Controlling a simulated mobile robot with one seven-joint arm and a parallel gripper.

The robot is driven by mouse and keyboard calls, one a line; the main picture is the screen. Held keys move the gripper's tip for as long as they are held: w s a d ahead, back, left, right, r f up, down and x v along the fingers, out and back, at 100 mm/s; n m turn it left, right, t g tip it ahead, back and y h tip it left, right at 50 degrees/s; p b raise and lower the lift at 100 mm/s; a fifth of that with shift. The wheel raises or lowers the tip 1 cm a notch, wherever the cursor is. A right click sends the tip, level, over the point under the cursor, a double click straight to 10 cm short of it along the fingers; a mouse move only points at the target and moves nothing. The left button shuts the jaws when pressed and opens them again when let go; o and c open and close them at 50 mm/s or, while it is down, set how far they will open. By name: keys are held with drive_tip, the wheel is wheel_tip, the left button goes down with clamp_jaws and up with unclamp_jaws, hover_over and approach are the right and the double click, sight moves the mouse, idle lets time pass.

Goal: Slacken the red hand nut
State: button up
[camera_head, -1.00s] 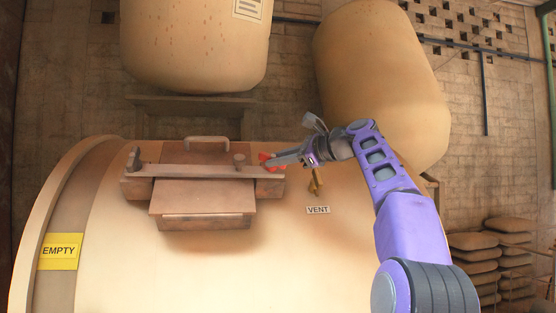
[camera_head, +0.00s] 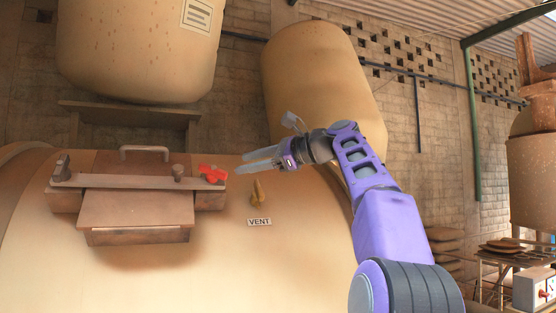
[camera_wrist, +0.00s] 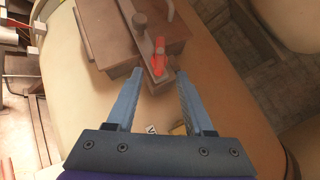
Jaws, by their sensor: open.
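The red hand nut (camera_head: 213,174) sits at the right end of the clamp bar (camera_head: 130,181) that crosses the brown hatch (camera_head: 138,208) on the big tan vessel. In the wrist view the red hand nut (camera_wrist: 158,58) lies beyond the fingertips, roughly between them and a little above. My gripper (camera_head: 258,162) is open and empty. It is to the right of the nut, with a gap between fingertips and nut. In the wrist view my gripper (camera_wrist: 156,75) has both fingers spread wide.
A brass vent valve (camera_head: 257,192) stands just below my gripper, above the VENT label (camera_head: 259,222).

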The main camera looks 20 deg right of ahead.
drive_tip(key=v, duration=0.8)
